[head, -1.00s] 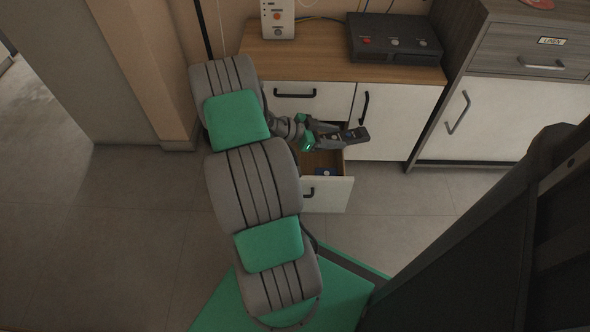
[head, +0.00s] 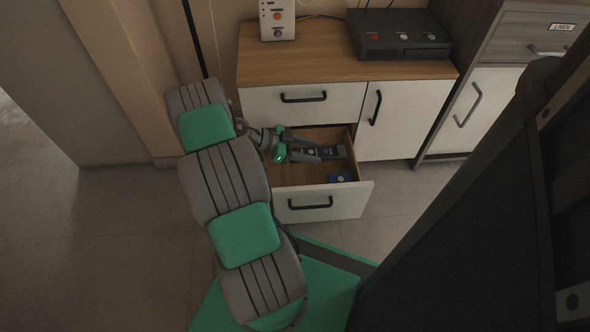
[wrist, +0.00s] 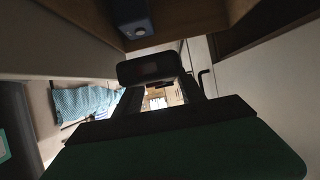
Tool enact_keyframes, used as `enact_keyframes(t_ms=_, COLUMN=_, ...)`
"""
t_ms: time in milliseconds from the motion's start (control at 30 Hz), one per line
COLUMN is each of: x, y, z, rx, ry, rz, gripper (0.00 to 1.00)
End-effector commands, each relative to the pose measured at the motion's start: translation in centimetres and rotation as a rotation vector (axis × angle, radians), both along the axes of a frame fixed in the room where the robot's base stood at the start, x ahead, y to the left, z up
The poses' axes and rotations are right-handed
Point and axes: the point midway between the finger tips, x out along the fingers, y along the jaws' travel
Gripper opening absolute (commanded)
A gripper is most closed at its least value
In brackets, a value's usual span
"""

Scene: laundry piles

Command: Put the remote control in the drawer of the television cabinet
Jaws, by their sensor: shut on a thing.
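My gripper (head: 325,153) is shut on the dark remote control (head: 341,152) and holds it over the open lower drawer (head: 290,173) of the television cabinet. In the wrist view the dark end of the remote control (wrist: 150,68) lies across my fingertips. The drawer is pulled out, with its white front (head: 350,200) and black handle toward me. A small dark blue thing (head: 342,178) lies inside it near the right wall. I cannot tell whether the remote control touches the drawer's inside.
The cabinet's wooden top (head: 300,65) carries a black box (head: 398,34) and a white panel with buttons (head: 277,20). The upper drawer (head: 260,103) and right door (head: 405,120) are shut. A grey cabinet (head: 470,105) stands at the right.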

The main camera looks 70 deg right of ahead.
Motion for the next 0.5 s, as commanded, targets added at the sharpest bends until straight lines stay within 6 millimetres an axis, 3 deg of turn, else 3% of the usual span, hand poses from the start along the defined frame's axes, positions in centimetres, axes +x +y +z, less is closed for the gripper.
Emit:
enact_keyframes(t_ms=33, x=1.1, y=0.1, z=-2.1, rx=0.001, ry=0.001, rz=0.004, gripper=0.01)
enact_keyframes(t_ms=100, x=2.4, y=0.2, z=-3.6, rx=0.0, ry=0.0, rz=0.002, gripper=0.01)
enact_keyframes(t_ms=367, x=4.9, y=0.4, z=-6.0, rx=0.0, ry=0.001, rz=0.004, gripper=0.01)
enact_keyframes(t_ms=500, x=5.2, y=0.5, z=-8.6, rx=0.001, ry=0.002, rz=0.003, gripper=0.01)
